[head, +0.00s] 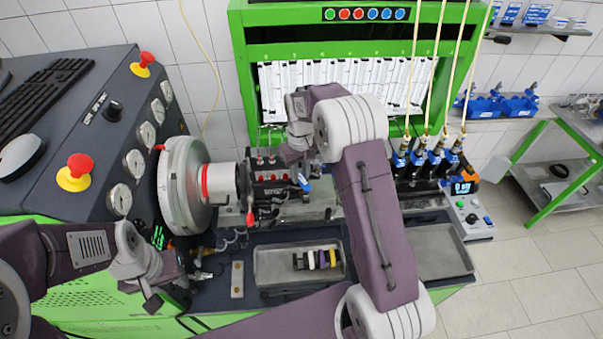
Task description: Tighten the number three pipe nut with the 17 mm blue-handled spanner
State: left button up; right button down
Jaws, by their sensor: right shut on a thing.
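The pump (268,190) stands at the middle of the bench, with several pipe nuts on its top, some with red marks. I cannot tell which nut is number three. My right gripper (297,160) reaches over the pump from the right and points down at its right end. It is shut on the spanner, whose blue handle (304,183) shows just below the fingers. The spanner's jaw is hidden, so I cannot tell whether it is on a nut. My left gripper (176,287) is low at the left, apart from the pump, and looks open and empty.
A tray (262,262) in front of the pump holds several spanners with differently coloured handles. A round grey flywheel housing (185,185) is left of the pump. Several blue-topped injectors (428,155) with hanging pipes stand at the right. A control panel (90,130) with red buttons fills the left.

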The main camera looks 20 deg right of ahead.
dwell(0.4)
jog(key=shift+w+r+p, duration=0.1)
jog(key=shift+w+p, duration=0.2)
jog(key=shift+p, duration=0.05)
jog(key=shift+w+a, duration=0.1)
jog(key=shift+w, duration=0.15)
jog(key=shift+w+p, duration=0.25)
jog(key=shift+p, duration=0.25)
jog(key=shift+w, duration=0.1)
dwell(0.3)
jog(key=shift+a, duration=0.2)
dwell(0.3)
